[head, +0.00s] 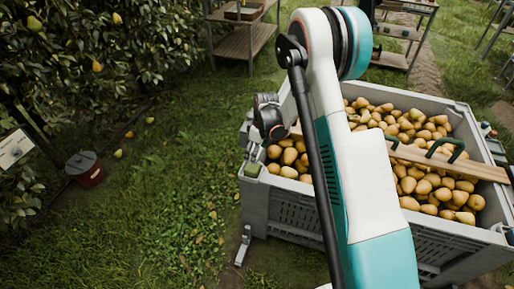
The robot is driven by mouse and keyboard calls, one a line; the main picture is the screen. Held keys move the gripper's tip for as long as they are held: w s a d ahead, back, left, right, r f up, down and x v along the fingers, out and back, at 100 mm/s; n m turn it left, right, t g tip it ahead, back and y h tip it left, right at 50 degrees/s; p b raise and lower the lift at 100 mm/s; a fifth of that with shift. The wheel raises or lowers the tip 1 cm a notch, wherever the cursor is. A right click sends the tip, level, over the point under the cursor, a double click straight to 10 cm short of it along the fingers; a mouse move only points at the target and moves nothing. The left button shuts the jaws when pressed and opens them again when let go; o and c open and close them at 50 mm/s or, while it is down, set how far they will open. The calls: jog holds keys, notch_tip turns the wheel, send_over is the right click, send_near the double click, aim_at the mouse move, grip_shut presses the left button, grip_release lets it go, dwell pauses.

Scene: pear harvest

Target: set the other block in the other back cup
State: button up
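My gripper (253,156) points down at the near left corner of the grey crate (290,215). A small greenish block (252,170) is right at its fingertips, at the level of the crate's rim. The fingers are small and partly overlap, so I cannot tell whether they grip the block or only touch it. I cannot tell whether the block rests on the corner or hangs just above it. No cup can be made out clearly. My arm hides the crate's middle and part of its far side.
The crate is full of yellow-brown pears (440,185), with a wooden plank (440,165) across it bearing green handles. Small items (487,130) sit at its right rim. A dark red pot (85,168) stands on the grass at left, below a pear tree (90,45).

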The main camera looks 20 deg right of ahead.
aim_at(252, 167)
jog(key=f+b, duration=0.1)
jog(key=f, duration=0.2)
jog(key=f+b, duration=0.1)
jog(key=f, duration=0.2)
jog(key=w+a+f+b, duration=0.1)
jog(key=f, duration=0.3)
jog(key=shift+a+f, duration=0.1)
jog(key=c, duration=1.1)
jog(key=o, duration=1.1)
notch_tip(252, 167, up, 12)
jog(key=s+d, duration=0.1)
jog(key=shift+d, duration=0.2)
jog(key=shift+s, duration=0.1)
